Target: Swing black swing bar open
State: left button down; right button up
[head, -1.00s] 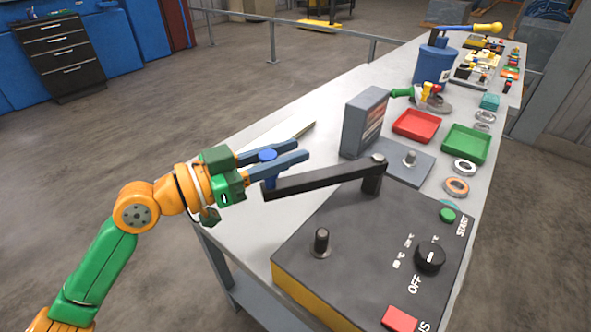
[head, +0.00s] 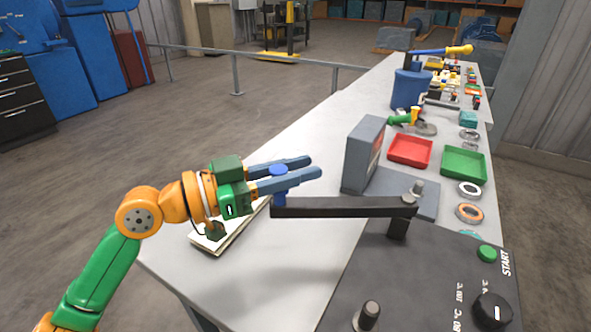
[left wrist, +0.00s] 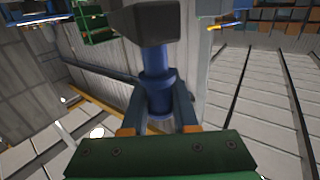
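The black swing bar (head: 345,207) lies roughly level across the head view. Its right end is on a pivot post (head: 398,228) at the back of the dark control box (head: 420,285). Its free left end reaches past the box, over the table, and carries an upright blue handle (head: 279,185). My left gripper (head: 292,174) has one finger on each side of this handle and looks closed on it. The left wrist view shows the blue handle (left wrist: 157,88) between the fingers, under the dark bar end (left wrist: 146,22). My right gripper is not in view.
A short black post (head: 368,315) stands on the box. Behind the bar is a grey upright block (head: 364,155) on a plate with a metal peg (head: 416,190). Red (head: 410,151) and green (head: 463,165) trays lie beyond. A pale flat object (head: 238,230) lies below my gripper.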

pick_arm(q)
jog(key=shift+w, duration=0.15)
dwell(0.3)
jog(key=c, duration=1)
grip_release()
jog(key=shift+c, duration=0.2)
jog(key=o, duration=0.4)
jog(key=shift+d, duration=0.15)
jog(key=shift+c, duration=0.2)
jog(key=shift+d, duration=0.15)
